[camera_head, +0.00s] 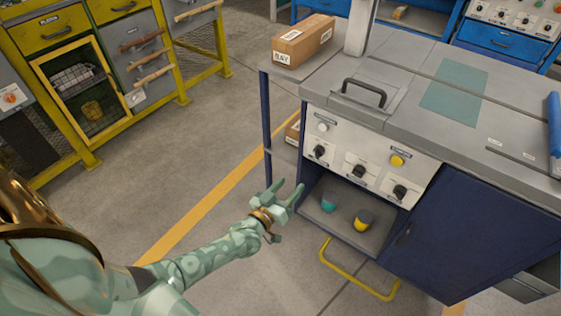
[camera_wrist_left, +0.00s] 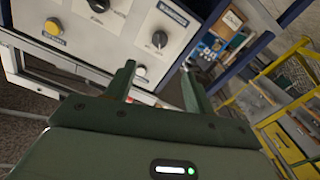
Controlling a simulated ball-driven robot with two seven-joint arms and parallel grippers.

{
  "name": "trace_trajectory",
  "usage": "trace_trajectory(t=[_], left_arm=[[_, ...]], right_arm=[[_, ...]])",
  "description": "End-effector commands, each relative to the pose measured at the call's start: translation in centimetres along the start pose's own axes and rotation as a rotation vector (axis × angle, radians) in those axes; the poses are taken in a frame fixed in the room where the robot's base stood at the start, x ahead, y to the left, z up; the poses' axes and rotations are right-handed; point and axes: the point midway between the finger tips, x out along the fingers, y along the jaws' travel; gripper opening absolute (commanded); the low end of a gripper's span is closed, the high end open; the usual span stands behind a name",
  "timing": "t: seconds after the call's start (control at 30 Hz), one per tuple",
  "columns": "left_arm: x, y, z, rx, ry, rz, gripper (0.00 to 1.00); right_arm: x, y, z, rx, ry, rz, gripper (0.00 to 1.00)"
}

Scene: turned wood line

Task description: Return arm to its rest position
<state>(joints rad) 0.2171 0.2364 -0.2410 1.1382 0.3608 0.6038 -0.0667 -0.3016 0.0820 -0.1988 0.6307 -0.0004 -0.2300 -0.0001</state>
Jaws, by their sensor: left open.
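My left arm comes in from the left in the head view. Its green gripper (camera_head: 285,192) is open, with nothing between the fingers. It is in front of the workbench, left of the open cubby below the control panel (camera_head: 365,165). In the left wrist view the two fingers (camera_wrist_left: 160,85) stand apart, with the panel's knobs and buttons beyond them. My right gripper is in neither view.
In the cubby (camera_head: 345,215) stand a teal cup (camera_head: 329,202) and a yellow-and-dark cup (camera_head: 364,219). A yellow handle (camera_head: 357,275) juts out low in front. A cardboard box (camera_head: 302,42) lies on the side shelf. Yellow-framed cabinets (camera_head: 97,95) stand left; floor between is clear.

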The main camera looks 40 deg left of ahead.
Motion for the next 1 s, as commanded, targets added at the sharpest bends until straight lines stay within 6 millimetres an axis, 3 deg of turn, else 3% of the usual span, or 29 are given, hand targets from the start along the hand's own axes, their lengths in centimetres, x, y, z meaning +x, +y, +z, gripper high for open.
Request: trace_trajectory(t=[0.2,0.77,0.87,0.93,1.0], left_arm=[[-2.0,0.0,0.0,0.000,0.001,0.000,0.54],[-2.1,0.0,0.2,0.002,-0.006,0.001,0.54],[-2.3,-0.1,1.9,0.050,-0.086,0.007,0.54],[-3.4,-1.0,5.2,0.133,-0.220,0.007,0.54],[-6.2,-2.2,9.6,0.212,-0.379,-0.003,0.54]], right_arm=[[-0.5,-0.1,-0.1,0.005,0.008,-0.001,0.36],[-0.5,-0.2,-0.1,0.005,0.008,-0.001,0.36],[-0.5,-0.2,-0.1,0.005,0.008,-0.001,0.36],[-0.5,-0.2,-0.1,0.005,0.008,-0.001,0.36],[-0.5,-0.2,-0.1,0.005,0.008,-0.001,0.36]])
